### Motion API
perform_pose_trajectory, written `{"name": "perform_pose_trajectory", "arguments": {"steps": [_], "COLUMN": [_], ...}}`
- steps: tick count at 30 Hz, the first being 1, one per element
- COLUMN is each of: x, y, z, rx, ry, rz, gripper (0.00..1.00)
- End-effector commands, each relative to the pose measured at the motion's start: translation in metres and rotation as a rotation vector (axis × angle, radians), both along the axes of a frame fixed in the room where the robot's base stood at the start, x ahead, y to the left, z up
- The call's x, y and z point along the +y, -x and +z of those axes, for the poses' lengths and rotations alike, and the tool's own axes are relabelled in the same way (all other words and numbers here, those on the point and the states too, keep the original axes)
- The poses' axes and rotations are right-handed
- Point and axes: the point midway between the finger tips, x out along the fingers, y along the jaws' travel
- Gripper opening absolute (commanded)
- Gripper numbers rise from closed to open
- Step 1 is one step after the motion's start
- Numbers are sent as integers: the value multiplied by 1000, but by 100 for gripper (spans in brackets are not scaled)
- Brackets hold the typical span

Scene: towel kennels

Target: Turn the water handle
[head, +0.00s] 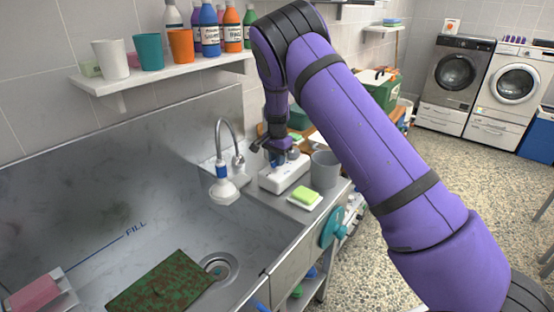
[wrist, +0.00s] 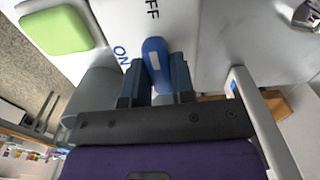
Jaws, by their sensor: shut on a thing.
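The water handle (wrist: 156,62) is a blue lever on a white box (head: 285,172), which stands on the steel counter at the sink's right end. The faucet (head: 222,150) curves over the sink with a white head; I cannot tell if water runs.
A green sponge (head: 306,195) on a white dish and a grey cup (head: 324,170) stand close to the box. The steel sink (head: 120,205) holds a stained green cloth (head: 160,283). A shelf (head: 160,72) with cups and bottles hangs above.

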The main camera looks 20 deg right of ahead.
Motion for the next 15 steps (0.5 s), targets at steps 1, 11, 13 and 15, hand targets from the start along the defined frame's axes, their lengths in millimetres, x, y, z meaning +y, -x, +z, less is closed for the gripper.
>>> {"name": "perform_pose_trajectory", "arguments": {"steps": [1, 11, 13, 15], "x": [0, 0, -1, 0], "y": [0, 0, 0, 0], "z": [1, 1, 1, 1], "rx": [-1, -2, -2, -2], "ry": [-1, -2, -3, -3], "rz": [18, 257, 322, 390], "gripper": [0, 0, 0, 0]}}
